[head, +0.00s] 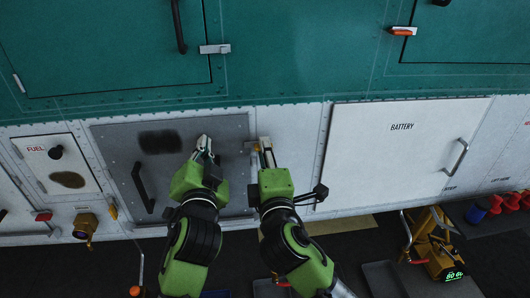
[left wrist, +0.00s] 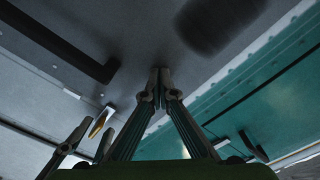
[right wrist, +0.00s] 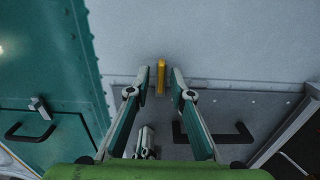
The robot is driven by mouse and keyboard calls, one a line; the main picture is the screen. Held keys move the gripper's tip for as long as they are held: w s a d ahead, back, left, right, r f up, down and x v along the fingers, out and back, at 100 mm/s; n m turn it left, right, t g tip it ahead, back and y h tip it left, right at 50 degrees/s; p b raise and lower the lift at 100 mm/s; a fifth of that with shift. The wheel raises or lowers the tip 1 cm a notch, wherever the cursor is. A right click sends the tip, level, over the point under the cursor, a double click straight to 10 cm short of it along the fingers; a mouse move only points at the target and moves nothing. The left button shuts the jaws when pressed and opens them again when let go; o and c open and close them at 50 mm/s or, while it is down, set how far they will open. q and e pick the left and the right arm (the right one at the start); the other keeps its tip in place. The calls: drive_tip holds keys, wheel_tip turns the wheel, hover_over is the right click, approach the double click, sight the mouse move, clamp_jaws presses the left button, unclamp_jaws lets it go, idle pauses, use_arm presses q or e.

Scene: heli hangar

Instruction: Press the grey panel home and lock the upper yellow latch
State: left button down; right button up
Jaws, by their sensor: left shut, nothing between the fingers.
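The grey panel (head: 112,142) is set in the white lower wall, with a black handle (head: 142,187) and a dark smudge. I cannot tell whether it sits flush. My left gripper (head: 203,143) is shut and empty, its tips at the panel's face right of the smudge; the left wrist view shows the closed tips (left wrist: 161,76) at the grey surface. My right gripper (head: 264,147) is open at the panel's right edge. In the right wrist view the upright yellow latch (right wrist: 161,77) stands between and just beyond its spread fingers (right wrist: 160,80); contact is not visible.
A white BATTERY door (head: 375,150) lies to the right and a FUEL door (head: 55,168) to the left. Teal doors (head: 110,50) are above. A yellow fitting (head: 86,224) juts out below left. A yellow device (head: 438,250) stands on the floor at right.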

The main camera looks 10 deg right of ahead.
drive_tip(key=shift+s+f, duration=0.1)
drive_tip(key=shift+s, duration=0.05)
drive_tip(key=s, duration=0.6)
drive_tip(key=shift+s, duration=0.35)
idle(0.6)
use_arm(q)
drive_tip(key=s, duration=0.7)
drive_tip(key=shift+p, duration=0.45)
use_arm(e)
drive_tip(key=shift+r, duration=0.5)
